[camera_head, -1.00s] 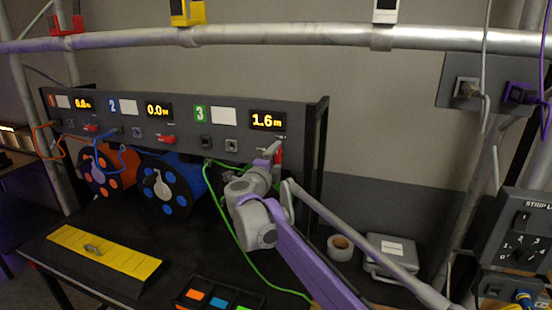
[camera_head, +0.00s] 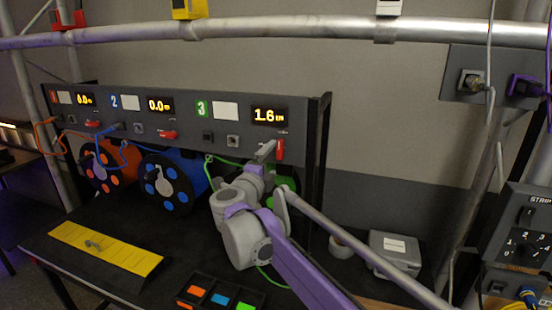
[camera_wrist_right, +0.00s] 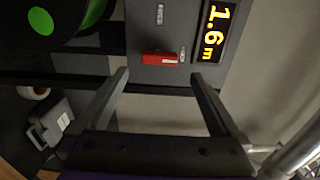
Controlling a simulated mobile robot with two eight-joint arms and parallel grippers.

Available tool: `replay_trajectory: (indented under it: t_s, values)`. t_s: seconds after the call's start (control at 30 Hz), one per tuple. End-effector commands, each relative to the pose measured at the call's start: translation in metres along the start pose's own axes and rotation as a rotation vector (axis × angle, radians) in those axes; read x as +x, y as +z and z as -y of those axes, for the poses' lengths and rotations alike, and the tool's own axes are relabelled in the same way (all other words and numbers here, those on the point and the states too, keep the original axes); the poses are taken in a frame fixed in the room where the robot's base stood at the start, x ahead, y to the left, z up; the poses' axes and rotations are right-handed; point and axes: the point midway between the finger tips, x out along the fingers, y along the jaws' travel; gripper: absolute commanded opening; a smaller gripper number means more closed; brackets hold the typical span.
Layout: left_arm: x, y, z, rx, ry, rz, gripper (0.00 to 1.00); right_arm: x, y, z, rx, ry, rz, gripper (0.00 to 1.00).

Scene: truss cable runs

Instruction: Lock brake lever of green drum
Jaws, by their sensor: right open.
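The red brake lever (camera_head: 280,149) of the green drum sits under the "1.6 m" display on panel section 3. It stands vertically on the panel, and it also shows in the right wrist view (camera_wrist_right: 160,58). The green drum (camera_head: 287,185) is mostly hidden behind my right arm; part of it shows at the wrist view's top left (camera_wrist_right: 40,21). My right gripper (camera_wrist_right: 160,76) is open and empty, its two fingers spread to either side of the lever's line. The lever appears just beyond the fingertips; I cannot tell the exact gap. My left gripper is out of view.
The red levers of sections 1 (camera_head: 92,124) and 2 (camera_head: 168,134) lie roughly horizontal. Orange (camera_head: 106,166) and blue (camera_head: 172,182) drums stand to the left. A black upright (camera_head: 318,165) bounds the panel on the right. A truss tube (camera_head: 260,33) crosses above.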

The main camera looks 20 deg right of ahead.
Motion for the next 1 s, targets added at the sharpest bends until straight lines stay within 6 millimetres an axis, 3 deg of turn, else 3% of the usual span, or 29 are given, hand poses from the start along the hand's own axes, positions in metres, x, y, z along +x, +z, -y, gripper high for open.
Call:
replay_trajectory:
  t_s: [0.1,0.3,0.73,0.87,1.0]
  values:
    - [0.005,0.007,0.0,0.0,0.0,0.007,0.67,-0.024,0.0,-0.003,-0.001,0.002,0.002,1.0]
    - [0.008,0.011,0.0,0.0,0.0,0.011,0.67,-0.045,0.0,-0.001,0.0,0.001,0.0,1.0]
    - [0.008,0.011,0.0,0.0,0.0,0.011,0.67,-0.048,-0.001,0.002,-0.01,-0.009,0.015,1.0]
    - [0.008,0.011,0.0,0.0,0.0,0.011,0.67,-0.054,0.001,0.01,-0.092,-0.069,0.135,1.0]
    - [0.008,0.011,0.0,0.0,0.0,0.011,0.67,-0.084,0.004,0.005,-0.318,-0.163,0.392,1.0]
